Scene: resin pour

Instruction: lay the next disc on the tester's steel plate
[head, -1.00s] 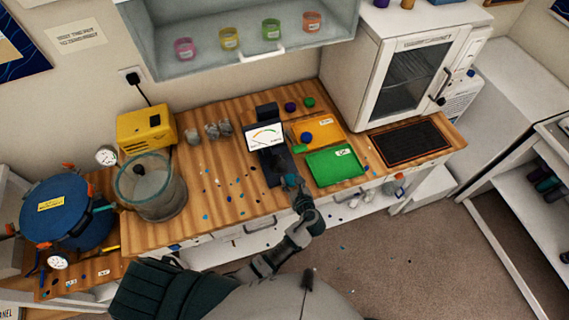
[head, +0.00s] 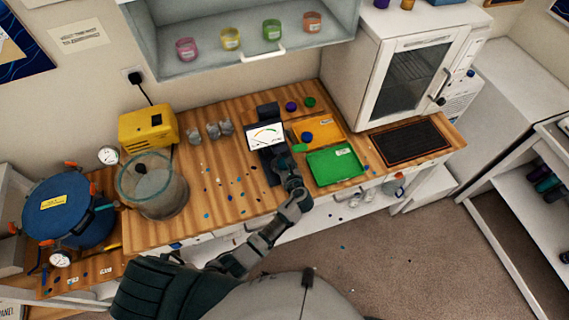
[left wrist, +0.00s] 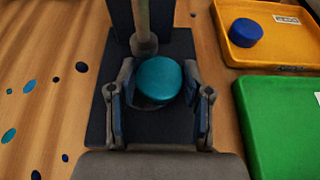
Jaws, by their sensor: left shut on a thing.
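The tester (head: 265,136), a dark stand with a white dial face, stands on the wooden bench. My left gripper (head: 281,157) is over its dark base. In the left wrist view, the left gripper (left wrist: 161,95) is shut on a teal disc (left wrist: 160,78), one finger on each side of it. The disc is held over the tester's dark base (left wrist: 92,125), just in front of the upright rod (left wrist: 144,38). The steel plate is hidden under the disc and fingers, so I cannot tell whether the disc touches it. My right gripper is out of view.
Right of the tester are an orange tray (head: 327,128) with a blue disc (head: 307,137) and a green tray (head: 334,178). Small grey cups (head: 212,131) stand left of the tester. Coloured spots lie on the bench beside a clear pot (head: 153,190).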

